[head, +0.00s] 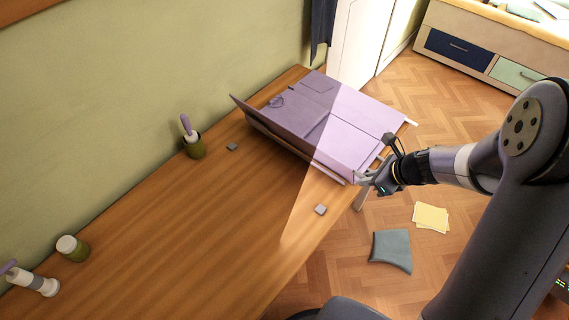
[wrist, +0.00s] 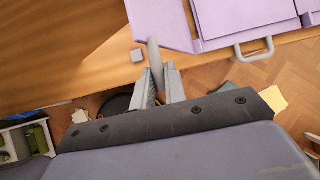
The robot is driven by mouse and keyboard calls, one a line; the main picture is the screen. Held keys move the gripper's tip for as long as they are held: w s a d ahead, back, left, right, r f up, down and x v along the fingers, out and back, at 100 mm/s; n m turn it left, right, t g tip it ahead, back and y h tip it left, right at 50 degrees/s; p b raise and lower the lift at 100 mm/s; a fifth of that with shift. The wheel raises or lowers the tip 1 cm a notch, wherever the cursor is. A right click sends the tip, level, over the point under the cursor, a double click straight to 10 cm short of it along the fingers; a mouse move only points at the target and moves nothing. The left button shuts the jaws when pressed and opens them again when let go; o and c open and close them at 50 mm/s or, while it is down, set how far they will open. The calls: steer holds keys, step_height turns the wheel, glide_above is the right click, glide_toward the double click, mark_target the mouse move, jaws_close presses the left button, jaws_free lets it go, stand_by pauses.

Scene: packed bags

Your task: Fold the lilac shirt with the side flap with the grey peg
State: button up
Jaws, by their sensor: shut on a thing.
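The lilac shirt (head: 345,115) lies spread on a folding board at the far end of the table, part in shade and part in bright light. It also shows at the top of the wrist view (wrist: 240,18). The side flap (head: 270,122) along its left side carries lilac cloth and looks tilted up, its outer edge above the table. In the wrist view the flap (wrist: 158,20) ends just beyond my fingers. The grey peg (wrist: 153,52) sticks out from the flap's near end. My gripper (head: 362,179) is shut on this peg at the board's near corner.
Two small grey blocks (head: 320,209) (head: 232,147) lie on the table left of the board. A grey handle (wrist: 254,52) juts from the board's near edge. The table's middle is clear.

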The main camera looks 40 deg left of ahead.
steer(key=shift+w+r, duration=0.35)
steer(key=shift+w, duration=0.3)
steer(key=shift+w+d+r, duration=0.1)
steer(key=shift+w+r, duration=0.15)
steer(key=shift+w, duration=0.6)
steer(key=shift+w+d+r, duration=0.1)
steer(key=shift+w+r, duration=0.15)
steer(key=shift+w, duration=0.55)
steer(key=shift+w+d+r, duration=0.1)
steer(key=shift+w+r, duration=0.05)
steer(key=shift+w, duration=1.55)
steer(key=shift+w+d, duration=0.15)
steer(key=shift+w, duration=1.6)
